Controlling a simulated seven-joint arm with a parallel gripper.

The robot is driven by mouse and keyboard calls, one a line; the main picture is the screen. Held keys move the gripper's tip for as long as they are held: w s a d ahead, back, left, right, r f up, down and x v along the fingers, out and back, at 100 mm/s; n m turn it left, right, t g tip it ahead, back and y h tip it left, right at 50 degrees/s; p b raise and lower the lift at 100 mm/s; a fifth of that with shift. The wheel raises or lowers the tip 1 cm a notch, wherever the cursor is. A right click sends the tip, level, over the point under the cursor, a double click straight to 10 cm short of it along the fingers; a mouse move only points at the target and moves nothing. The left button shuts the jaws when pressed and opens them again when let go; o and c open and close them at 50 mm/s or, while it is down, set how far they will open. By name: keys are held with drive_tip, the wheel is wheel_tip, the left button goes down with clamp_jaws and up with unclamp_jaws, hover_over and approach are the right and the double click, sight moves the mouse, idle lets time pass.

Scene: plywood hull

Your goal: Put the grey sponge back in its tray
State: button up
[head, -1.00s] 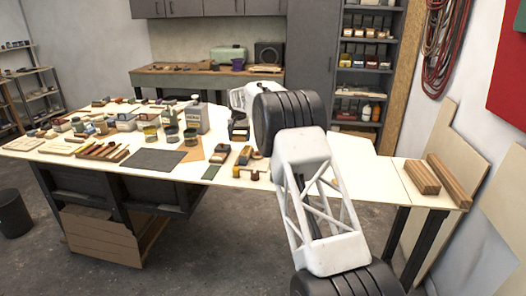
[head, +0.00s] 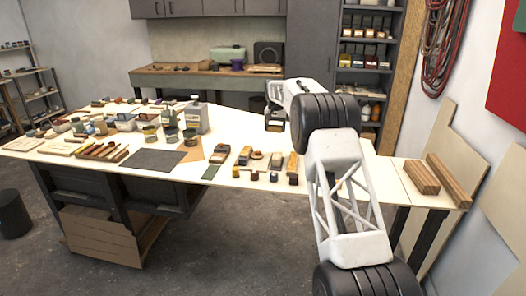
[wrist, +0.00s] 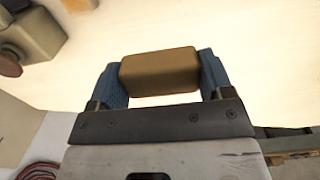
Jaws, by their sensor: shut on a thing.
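In the wrist view my gripper (wrist: 160,74) has its two blue fingers closed on the ends of a tan-brown block (wrist: 158,66). The block's colour is brownish, not clearly grey, so I cannot tell for sure that it is the grey sponge. A bright pale surface lies behind it. In the head view my gripper (head: 274,118) is over the back right part of the white table, and the held block cannot be made out there. I cannot tell which container is the sponge's tray.
The white table (head: 90,150) carries several jars, tins and small blocks. A grey bottle (head: 195,118) stands left of my gripper. A dark mat (head: 157,159) lies near the front edge. Wooden bars (head: 421,177) lie at the right end.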

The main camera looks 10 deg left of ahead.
drive_tip(key=shift+f, duration=0.1)
drive_tip(key=shift+f, duration=3.05)
drive_tip(key=shift+f, duration=1.85)
drive_tip(key=shift+f, duration=0.15)
drive_tip(key=o, duration=0.9)
wheel_tip(320, 180, up, 12)
drive_tip(key=shift+r, duration=0.15)
